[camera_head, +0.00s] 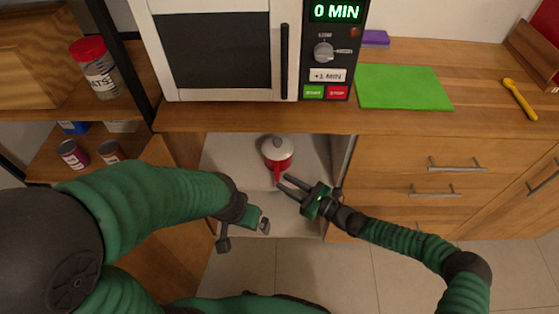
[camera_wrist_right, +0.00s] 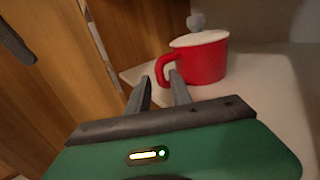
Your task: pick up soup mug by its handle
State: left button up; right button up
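The soup mug (camera_head: 278,154) is red with a white lid and a grey knob, upright on a pale shelf inside the open cabinet below the microwave. It also shows in the right wrist view (camera_wrist_right: 206,62). Its red handle (camera_wrist_right: 160,68) faces my right gripper. My right gripper (camera_head: 281,181) is open, with its fingertips at the handle. In the wrist view (camera_wrist_right: 162,80) the handle's lower end appears between or just beyond the fingertips; contact is unclear. My left gripper (camera_head: 244,233) is at the cabinet front, apart from the mug, its fingers spread.
The microwave (camera_head: 215,45) stands on the wooden counter (camera_head: 420,123) above. A green board (camera_head: 402,86), a purple sponge (camera_head: 375,38) and a yellow utensil (camera_head: 519,98) lie there. Drawers with handles (camera_head: 457,164) flank the opening at right. Jars and cans (camera_head: 73,154) stand at left.

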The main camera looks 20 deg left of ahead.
aim_at(278, 162)
jog(key=b+x, duration=0.3)
jog(key=x, duration=0.4)
jog(key=shift+f, duration=0.15)
jog(key=shift+a, duration=0.2)
jog(key=shift+d+r, duration=0.1)
jog(key=shift+r, duration=0.15)
grip_shut()
jog(key=shift+f, duration=0.1)
dwell(0.4)
